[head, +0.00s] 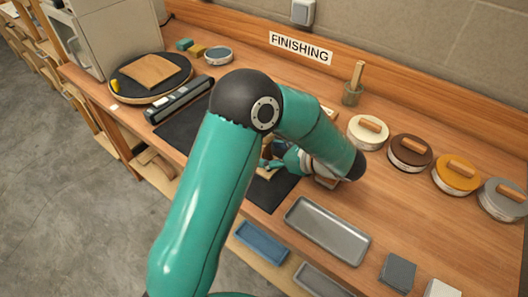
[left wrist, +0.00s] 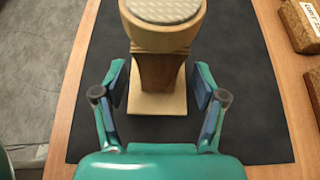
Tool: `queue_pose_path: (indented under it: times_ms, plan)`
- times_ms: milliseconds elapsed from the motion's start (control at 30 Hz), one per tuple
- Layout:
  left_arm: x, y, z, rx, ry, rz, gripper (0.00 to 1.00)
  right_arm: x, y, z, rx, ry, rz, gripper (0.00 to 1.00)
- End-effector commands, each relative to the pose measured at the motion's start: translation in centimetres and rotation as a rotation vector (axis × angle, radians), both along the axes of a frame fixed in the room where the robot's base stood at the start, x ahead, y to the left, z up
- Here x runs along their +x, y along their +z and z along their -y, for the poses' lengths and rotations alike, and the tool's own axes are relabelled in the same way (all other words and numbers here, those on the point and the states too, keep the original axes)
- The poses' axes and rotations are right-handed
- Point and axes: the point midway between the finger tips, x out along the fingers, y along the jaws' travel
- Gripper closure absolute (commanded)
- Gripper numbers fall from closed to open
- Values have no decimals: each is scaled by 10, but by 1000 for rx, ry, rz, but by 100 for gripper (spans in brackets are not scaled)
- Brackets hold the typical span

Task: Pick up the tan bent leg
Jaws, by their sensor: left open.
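In the left wrist view a tan piece with a flat square foot (left wrist: 160,104) and a darker brown middle (left wrist: 162,72) stands on a black mat (left wrist: 250,130). A round top with a grey patterned pad (left wrist: 165,8) is at its upper end, cut by the frame. I cannot tell which part is the bent leg. My left gripper (left wrist: 161,88) is open, one finger on each side of the piece, with visible gaps. In the head view my left gripper (head: 273,164) is over the mat, and my arm hides most of the piece. My right gripper is not in view.
A grey tray (head: 328,231) lies at the bench front. Several round lidded tins, including a white one (head: 367,132), line the right. A turntable (head: 151,78) with a tan board and a long dark bar (head: 180,100) are left. Brown labelled blocks (left wrist: 300,27) stand right of the mat.

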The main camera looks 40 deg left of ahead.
Motion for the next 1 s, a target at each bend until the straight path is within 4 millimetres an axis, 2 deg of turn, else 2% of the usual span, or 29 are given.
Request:
queue_pose_path:
  times_ms: [167,300,600,1000]
  plan:
    - [-4,-8,-23,0,5,-5,29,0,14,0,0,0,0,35]
    - [-6,-18,-38,1,5,-4,29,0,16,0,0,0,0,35]
    - [-5,-21,-41,0,2,-1,29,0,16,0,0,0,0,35]
    - [-5,-21,-41,0,2,-1,96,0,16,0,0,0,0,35]
